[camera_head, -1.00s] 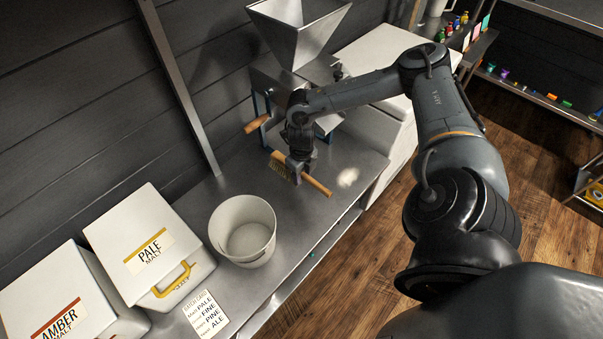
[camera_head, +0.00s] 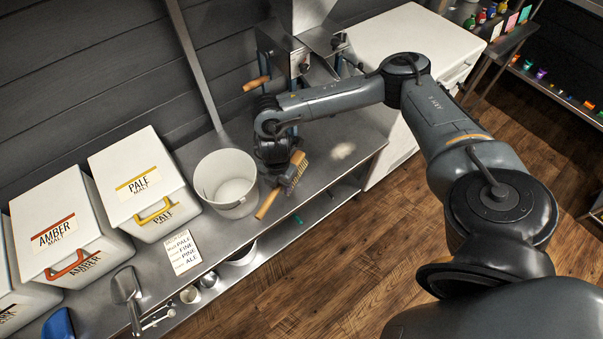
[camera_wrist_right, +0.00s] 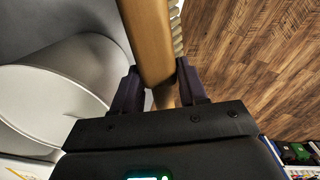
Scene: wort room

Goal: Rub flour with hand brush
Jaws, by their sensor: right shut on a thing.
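My right gripper (camera_head: 280,178) is shut on the hand brush (camera_head: 267,204), which has a wooden handle and pale bristles. The brush is held over the metal bench, just right of the white bucket, with its bristles facing right. In the right wrist view the wooden brush (camera_wrist_right: 149,45) runs between the two dark fingers (camera_wrist_right: 158,88), with the bristles along its right side. A pale patch of flour (camera_head: 342,151) lies on the bench to the right of the brush, apart from it. My left gripper is not in view.
The white bucket (camera_head: 226,182) stands close left of the gripper; it also shows in the wrist view (camera_wrist_right: 50,90). A metal mill (camera_head: 318,45) stands behind. Malt bins (camera_head: 140,170), a recipe card (camera_head: 182,251) and a scoop (camera_head: 126,286) are at left. The bench's front edge is near the brush.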

